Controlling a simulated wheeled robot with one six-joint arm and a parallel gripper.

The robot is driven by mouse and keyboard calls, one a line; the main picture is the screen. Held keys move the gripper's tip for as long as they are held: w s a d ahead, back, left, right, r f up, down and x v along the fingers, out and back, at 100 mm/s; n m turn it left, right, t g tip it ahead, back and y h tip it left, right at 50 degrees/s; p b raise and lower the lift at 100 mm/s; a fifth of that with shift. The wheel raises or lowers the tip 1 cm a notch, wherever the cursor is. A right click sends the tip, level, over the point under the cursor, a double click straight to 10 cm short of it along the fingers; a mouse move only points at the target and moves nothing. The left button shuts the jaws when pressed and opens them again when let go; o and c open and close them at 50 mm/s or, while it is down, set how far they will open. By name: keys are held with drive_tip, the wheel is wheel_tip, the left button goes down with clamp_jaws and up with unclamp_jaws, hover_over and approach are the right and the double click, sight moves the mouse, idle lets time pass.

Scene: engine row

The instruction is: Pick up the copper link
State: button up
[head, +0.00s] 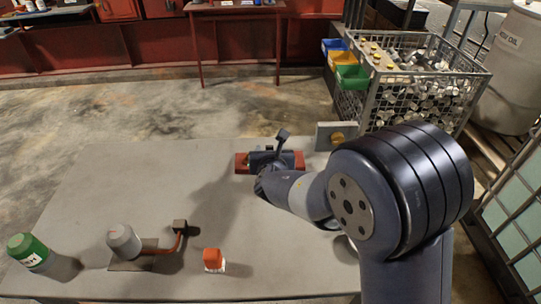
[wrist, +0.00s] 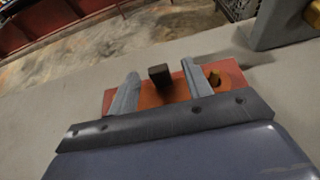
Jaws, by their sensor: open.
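My gripper (wrist: 160,70) is open, with its two grey fingers apart in the wrist view. Between and below them lies an orange-brown piece (wrist: 150,100), likely the copper link, on a red block (wrist: 231,71). A dark upright post (wrist: 160,76) stands between the fingers, apart from both. A round orange-yellow spot shows just right of the right finger. In the head view my gripper (head: 270,162) is over the red block (head: 242,163), which shows at both sides of it. The copper piece is hidden there by my gripper. I cannot tell whether the fingers touch anything.
A grey block with a yellow knob (head: 323,138) stands just right of the red block. On the table (head: 130,185) are a green bottle (head: 27,251), a grey cylinder (head: 123,241) with a copper-coloured pipe (head: 166,251), and an orange-and-white part (head: 212,259). A wire crate stands behind.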

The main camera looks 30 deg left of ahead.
sight(270, 148)
drive_tip(key=shift+p+x, duration=0.3)
drive_tip(key=shift+x, duration=1.6)
drive_tip(key=shift+r, duration=0.1)
clamp_jaws()
